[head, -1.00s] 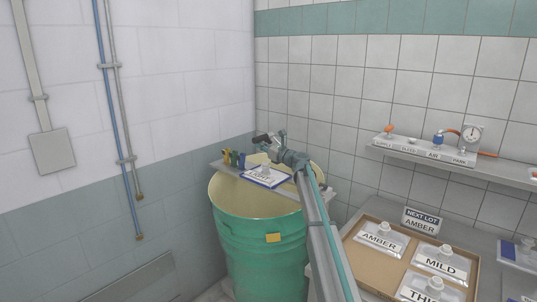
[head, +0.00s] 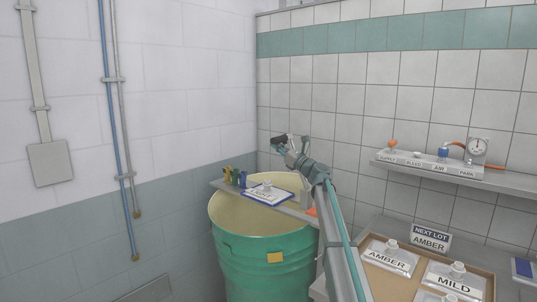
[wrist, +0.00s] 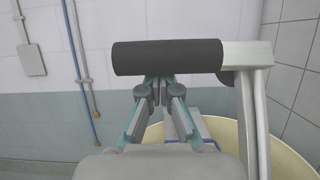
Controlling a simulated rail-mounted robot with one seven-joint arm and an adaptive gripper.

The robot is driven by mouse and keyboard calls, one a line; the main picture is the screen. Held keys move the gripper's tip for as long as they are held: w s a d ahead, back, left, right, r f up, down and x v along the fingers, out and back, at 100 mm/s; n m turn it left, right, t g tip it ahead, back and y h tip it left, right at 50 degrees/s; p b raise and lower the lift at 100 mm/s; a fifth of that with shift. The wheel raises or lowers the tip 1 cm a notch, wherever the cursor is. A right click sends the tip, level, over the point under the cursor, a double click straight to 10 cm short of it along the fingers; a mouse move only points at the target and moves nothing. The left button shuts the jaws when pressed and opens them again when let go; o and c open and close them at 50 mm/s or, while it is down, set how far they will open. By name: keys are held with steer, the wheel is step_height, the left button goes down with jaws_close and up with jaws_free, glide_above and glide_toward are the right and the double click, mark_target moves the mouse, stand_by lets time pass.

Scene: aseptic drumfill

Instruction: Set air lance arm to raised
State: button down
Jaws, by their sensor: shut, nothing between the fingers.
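The air lance arm shows in the wrist view as a black cylindrical handle (wrist: 167,57) on pale metal bars (wrist: 247,95) that run down the right side. In the head view, a small dark end (head: 281,139) that looks like this handle is above and behind the drum's rim. My gripper (wrist: 158,86) has its fingers together with nothing held between them. The fingertips are at the lower edge of the handle, partly hidden by it. I cannot tell whether they touch it. The lance arm's pivot is not clearly seen.
The tiled wall is behind.

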steer(key=s+d+r+t+y+b, duration=0.1)
steer(key=s+d+r, duration=0.1)
steer(key=s+d, duration=0.3)
steer(key=shift+s+d+r, duration=0.25)
steer(key=shift+d+r, duration=0.15)
steer(key=shift+d, duration=0.2)
stand_by(0.3)
step_height(320, 180, down, 10)
steer(key=s+d+b, duration=0.1)
steer(key=b, duration=0.3)
steer(key=shift+s+d+f, duration=0.15)
steer(key=shift+s+d, duration=0.1)
